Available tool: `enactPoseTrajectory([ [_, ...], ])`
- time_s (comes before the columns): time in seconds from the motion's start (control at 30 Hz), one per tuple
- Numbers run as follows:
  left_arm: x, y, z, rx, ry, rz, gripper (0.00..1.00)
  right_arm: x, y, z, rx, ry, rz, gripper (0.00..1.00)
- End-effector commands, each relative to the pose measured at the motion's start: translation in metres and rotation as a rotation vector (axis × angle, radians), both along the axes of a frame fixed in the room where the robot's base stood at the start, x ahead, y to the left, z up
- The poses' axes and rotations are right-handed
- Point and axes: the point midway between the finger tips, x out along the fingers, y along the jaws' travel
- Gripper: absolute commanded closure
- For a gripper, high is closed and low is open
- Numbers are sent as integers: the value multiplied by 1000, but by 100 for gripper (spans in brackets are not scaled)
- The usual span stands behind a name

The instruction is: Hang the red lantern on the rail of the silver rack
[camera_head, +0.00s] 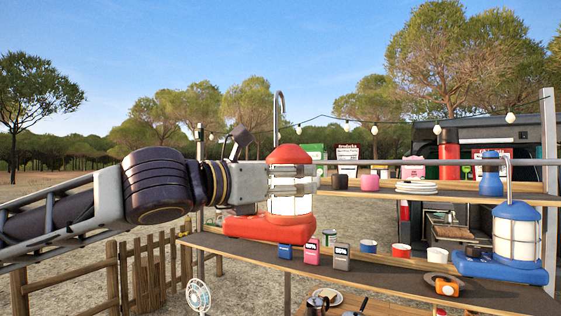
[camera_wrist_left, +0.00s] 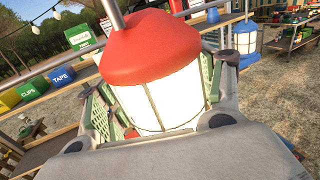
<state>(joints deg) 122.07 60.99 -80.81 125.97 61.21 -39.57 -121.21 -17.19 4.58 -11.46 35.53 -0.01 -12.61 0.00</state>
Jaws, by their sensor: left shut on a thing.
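The red lantern (camera_head: 290,206) has a red cap, a pale ribbed glass, a wide red base and a tall metal hook on top. My left gripper (camera_head: 292,180) is shut around its glass and holds it upright. In the left wrist view the lantern (camera_wrist_left: 150,50) fills the middle, between the fingers (camera_wrist_left: 160,112). The silver rack's rail (camera_head: 400,162) runs across at about cap height. The hook's curved top stands well above the rail in the head view. I cannot tell the depth between hook and rail. My right gripper is not in view.
A blue lantern (camera_head: 517,240) with a hook is at the rail's right end. Shelves (camera_head: 390,268) hold small boxes, cups, plates (camera_head: 416,187) and an orange item (camera_head: 449,287). A rack post (camera_head: 549,190) stands at right. Above the rail's middle is open, apart from string lights behind.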

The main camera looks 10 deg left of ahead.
Motion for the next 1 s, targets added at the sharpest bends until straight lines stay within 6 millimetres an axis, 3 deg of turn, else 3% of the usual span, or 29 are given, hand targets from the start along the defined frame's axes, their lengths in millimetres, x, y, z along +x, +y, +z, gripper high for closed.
enactPoseTrajectory([
  [0.5,-15,-25,-51,-1,-2,-89,78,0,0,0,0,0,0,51],
  [1.0,-23,-34,-71,-1,-2,-132,78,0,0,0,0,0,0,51],
])
